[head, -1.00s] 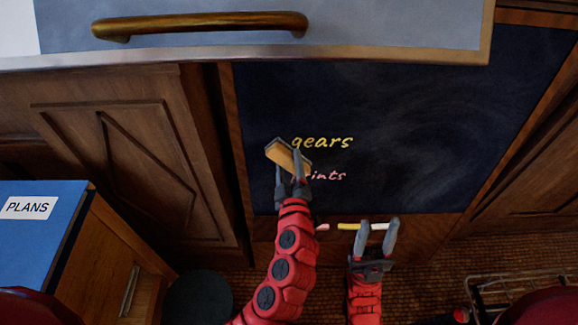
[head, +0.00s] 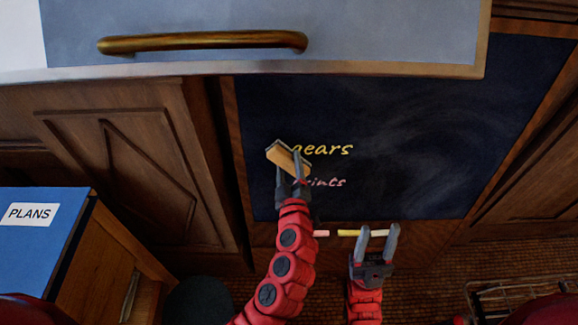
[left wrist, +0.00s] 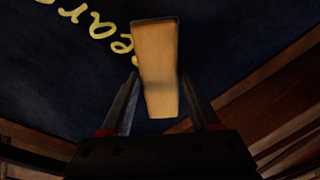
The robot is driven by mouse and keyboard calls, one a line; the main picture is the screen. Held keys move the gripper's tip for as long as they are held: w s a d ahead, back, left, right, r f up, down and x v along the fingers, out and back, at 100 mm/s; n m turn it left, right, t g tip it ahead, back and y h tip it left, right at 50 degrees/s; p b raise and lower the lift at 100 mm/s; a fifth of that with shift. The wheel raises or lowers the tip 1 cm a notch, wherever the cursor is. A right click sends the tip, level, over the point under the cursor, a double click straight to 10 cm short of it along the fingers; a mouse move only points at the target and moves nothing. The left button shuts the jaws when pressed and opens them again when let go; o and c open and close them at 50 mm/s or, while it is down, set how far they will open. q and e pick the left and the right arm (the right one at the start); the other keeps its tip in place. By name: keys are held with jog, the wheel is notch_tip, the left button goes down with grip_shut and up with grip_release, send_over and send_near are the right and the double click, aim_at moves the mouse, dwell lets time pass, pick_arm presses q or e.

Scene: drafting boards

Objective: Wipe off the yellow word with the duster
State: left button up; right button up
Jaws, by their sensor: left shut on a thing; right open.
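The yellow word "gears" (head: 328,149) is written on the dark chalkboard (head: 420,120). My left gripper (head: 291,182) is shut on the duster (head: 288,157), a wooden block with a dark edge. The duster is at the left end of the word and hides part of its first letter. In the left wrist view the duster (left wrist: 157,65) stands between the fingers, with the yellow letters (left wrist: 95,25) to its left. I cannot tell whether it touches the board. My right gripper (head: 378,232) is open, low in front of the board's bottom edge.
A pink word (head: 326,182) is just below the yellow one, its start partly covered. Pink chalk (head: 321,233) and yellow chalk (head: 348,233) lie on the ledge by my right gripper. A grey panel with a brass handle (head: 203,41) overhangs the top. A blue "PLANS" box (head: 35,240) stands left.

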pick_arm(q)
jog(key=shift+w+f+b, duration=0.15)
jog(key=shift+w+b, duration=0.35)
jog(key=shift+w, duration=0.35)
